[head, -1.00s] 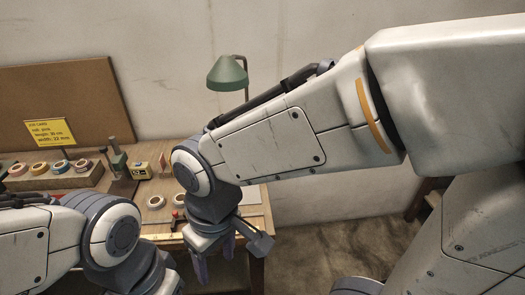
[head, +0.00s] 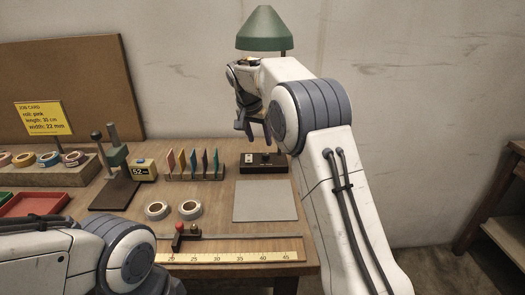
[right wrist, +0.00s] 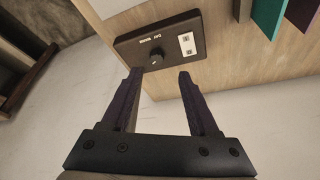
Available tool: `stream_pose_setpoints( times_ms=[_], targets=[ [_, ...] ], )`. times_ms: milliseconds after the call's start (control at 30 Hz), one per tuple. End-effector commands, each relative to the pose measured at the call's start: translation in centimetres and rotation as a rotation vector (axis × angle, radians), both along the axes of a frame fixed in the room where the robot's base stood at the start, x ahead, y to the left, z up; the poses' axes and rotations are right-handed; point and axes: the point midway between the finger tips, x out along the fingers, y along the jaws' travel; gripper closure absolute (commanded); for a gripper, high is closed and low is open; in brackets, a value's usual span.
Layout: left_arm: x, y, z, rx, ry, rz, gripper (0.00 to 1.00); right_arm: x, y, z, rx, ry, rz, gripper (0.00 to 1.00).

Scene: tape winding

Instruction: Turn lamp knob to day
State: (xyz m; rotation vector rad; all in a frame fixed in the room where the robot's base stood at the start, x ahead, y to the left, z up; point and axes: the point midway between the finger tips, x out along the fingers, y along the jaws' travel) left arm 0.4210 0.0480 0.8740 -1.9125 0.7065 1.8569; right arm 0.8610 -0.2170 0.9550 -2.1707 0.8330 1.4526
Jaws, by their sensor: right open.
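The desk lamp has a green shade (head: 264,30) on a stem at the back of the bench. Its black base (head: 250,167) lies on the bench top below. In the right wrist view the base (right wrist: 128,45) carries a small round dark knob (right wrist: 153,58), printed labels and a pale switch plate (right wrist: 187,44). Which label the knob points to is too small to tell. My right gripper (head: 254,130) is open and empty above the base. In the right wrist view its fingertips (right wrist: 160,75) are apart, just short of the knob. My left gripper is out of view.
A rack of coloured cards (head: 195,178) stands left of the lamp base. A grey mat (head: 265,201) lies in front of it. Two tape rolls (head: 157,210), a red-knobbed slider (head: 180,229) and a ruler (head: 240,257) are nearer. The bench ends at the right.

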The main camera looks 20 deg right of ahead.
Motion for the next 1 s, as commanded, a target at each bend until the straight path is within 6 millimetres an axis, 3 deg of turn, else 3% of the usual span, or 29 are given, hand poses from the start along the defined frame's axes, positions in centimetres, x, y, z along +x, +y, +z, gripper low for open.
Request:
stream_pose_setpoints(
  times_ms=[433,833,867,1000],
  targets=[
    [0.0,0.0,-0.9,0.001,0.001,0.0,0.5,1.5,-2.5,-5.9,0.0,0.001,-0.011,0.39],
    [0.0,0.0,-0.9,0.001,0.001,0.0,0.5,1.9,-2.5,-6.6,0.001,-0.001,-0.007,0.39],
    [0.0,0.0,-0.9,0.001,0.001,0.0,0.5,1.9,-2.5,-6.6,0.001,-0.001,-0.007,0.47],
    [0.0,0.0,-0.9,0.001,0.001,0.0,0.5,1.9,-2.4,-6.6,0.001,-0.001,-0.006,1.0]
  ],
)
